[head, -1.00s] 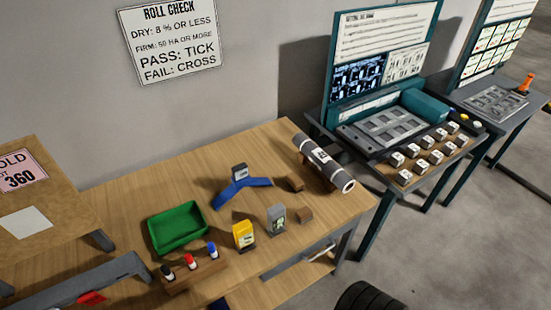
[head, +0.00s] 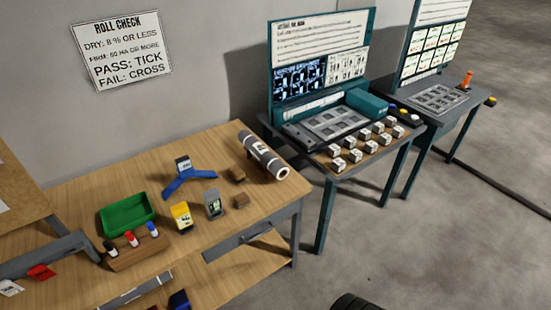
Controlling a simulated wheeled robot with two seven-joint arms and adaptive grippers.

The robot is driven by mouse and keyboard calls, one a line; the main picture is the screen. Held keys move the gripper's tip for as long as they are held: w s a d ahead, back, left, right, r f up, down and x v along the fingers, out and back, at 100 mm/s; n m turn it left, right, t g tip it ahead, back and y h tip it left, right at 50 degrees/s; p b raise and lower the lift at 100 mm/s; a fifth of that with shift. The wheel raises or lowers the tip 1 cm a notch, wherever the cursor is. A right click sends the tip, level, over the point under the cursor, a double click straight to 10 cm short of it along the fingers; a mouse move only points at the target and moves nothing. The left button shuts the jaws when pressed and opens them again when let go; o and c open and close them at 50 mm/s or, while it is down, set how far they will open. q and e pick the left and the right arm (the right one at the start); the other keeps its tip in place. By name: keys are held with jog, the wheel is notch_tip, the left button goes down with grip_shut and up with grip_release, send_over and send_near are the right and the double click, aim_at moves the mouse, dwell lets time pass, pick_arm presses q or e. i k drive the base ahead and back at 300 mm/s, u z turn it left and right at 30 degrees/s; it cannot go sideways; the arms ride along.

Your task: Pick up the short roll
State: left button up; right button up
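One grey roll (head: 263,156) with dark bands and a white end lies near the far right corner of the wooden table (head: 90,190). It is slanted, with its white end towards the right edge. It is the only roll I can make out on the tabletop, and I cannot tell from its looks whether it is the short one. Neither of my grippers is in the head view, and nothing is touching the roll.
A green tray (head: 127,214) and marker rack (head: 140,252) stand left. A teal station (head: 318,120) is right; floor is open in front.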

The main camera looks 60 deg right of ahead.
aim_at(266, 157)
jog(key=z, duration=0.9)
jog(key=i, duration=0.2)
jog(key=u, duration=0.05)
